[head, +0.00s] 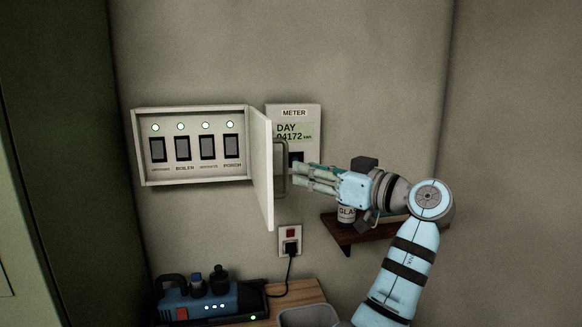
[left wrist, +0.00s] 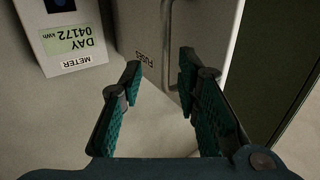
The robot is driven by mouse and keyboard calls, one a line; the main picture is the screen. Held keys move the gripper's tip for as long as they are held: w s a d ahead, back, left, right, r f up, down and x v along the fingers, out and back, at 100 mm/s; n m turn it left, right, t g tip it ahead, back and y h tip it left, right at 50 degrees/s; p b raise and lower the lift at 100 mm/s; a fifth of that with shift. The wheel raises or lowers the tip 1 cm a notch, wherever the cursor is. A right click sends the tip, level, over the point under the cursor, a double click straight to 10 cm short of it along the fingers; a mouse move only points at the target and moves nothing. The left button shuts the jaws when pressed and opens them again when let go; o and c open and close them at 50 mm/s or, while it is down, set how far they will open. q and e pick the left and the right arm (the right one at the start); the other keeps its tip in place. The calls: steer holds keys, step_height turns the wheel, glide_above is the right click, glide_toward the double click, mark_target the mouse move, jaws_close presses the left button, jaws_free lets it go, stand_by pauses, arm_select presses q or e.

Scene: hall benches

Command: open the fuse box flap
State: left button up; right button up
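The fuse box (head: 190,182) is on the wall, and its white flap (head: 262,165) stands wide open, swung out on the box's right side. Several switches with green lights show inside. The flap's bar handle (head: 281,168) is on its outer face, which also shows in the left wrist view with the handle (left wrist: 165,45) and the word FUSES. My left gripper (head: 296,175) is just right of the handle, fingers pointing toward it. In the left wrist view the fingers (left wrist: 160,84) are apart, with the handle showing beyond and between the tips. I see no grip on it. My right gripper is out of view.
A meter (head: 310,115) is on the wall behind the flap. A small shelf (head: 340,240) with a jar labelled GLA is below my left gripper. A socket (head: 290,240) with a plugged cord, a blue device (head: 205,303) and a grey bin (head: 308,316) are lower down.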

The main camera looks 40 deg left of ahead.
arm_select(q)
steer(key=d, duration=0.5)
steer(key=shift+d, duration=0.3)
steer(key=shift+a, duration=0.1)
